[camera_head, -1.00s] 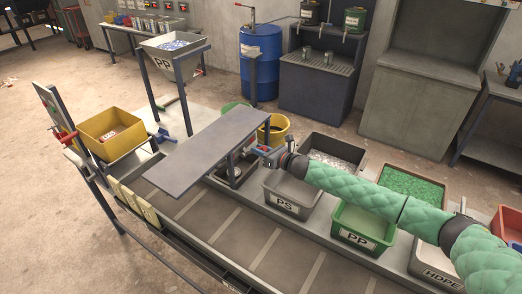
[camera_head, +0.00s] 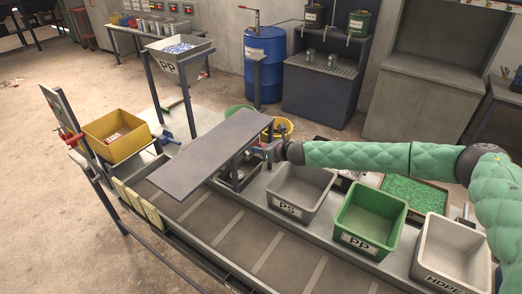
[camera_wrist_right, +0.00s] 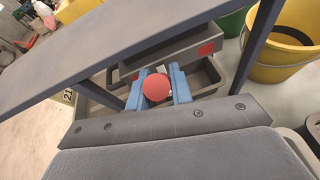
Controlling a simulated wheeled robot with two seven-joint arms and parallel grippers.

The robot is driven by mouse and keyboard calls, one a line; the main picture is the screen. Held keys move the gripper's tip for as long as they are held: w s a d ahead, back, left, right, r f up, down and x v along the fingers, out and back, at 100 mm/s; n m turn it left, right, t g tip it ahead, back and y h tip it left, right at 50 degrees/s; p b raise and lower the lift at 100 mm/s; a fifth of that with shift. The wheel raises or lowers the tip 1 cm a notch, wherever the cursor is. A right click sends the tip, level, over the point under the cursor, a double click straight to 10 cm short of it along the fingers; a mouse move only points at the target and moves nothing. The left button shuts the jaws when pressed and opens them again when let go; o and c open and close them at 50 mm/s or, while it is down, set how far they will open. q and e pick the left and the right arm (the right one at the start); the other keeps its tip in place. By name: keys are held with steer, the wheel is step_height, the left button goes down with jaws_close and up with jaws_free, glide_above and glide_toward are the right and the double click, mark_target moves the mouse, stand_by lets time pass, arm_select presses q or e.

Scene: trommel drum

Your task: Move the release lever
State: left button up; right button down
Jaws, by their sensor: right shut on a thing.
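The release lever shows in the right wrist view as a round red knob (camera_wrist_right: 157,88) between the two blue fingers of my right gripper (camera_wrist_right: 158,76). The fingers are shut on it, one on each side. The lever's shaft is hidden. In the head view my right gripper (camera_head: 259,152) is at the right end of the grey raised plate (camera_head: 208,153), close to its legs. The knob is too small to make out there. My left gripper is not in view.
A grey PS bin (camera_head: 299,190), a green PP bin (camera_head: 367,220) and a pale HDPE bin (camera_head: 450,252) stand below my right arm. A yellow bucket (camera_wrist_right: 283,48) is close by the gripper. The conveyor belt (camera_head: 215,220) runs in front of the bins.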

steer(key=shift+w+a+r+g+h, duration=0.45)
steer(key=shift+a+g+h, duration=0.15)
steer(key=shift+h, duration=0.3)
steer(key=shift+a, duration=0.15)
stand_by(0.5)
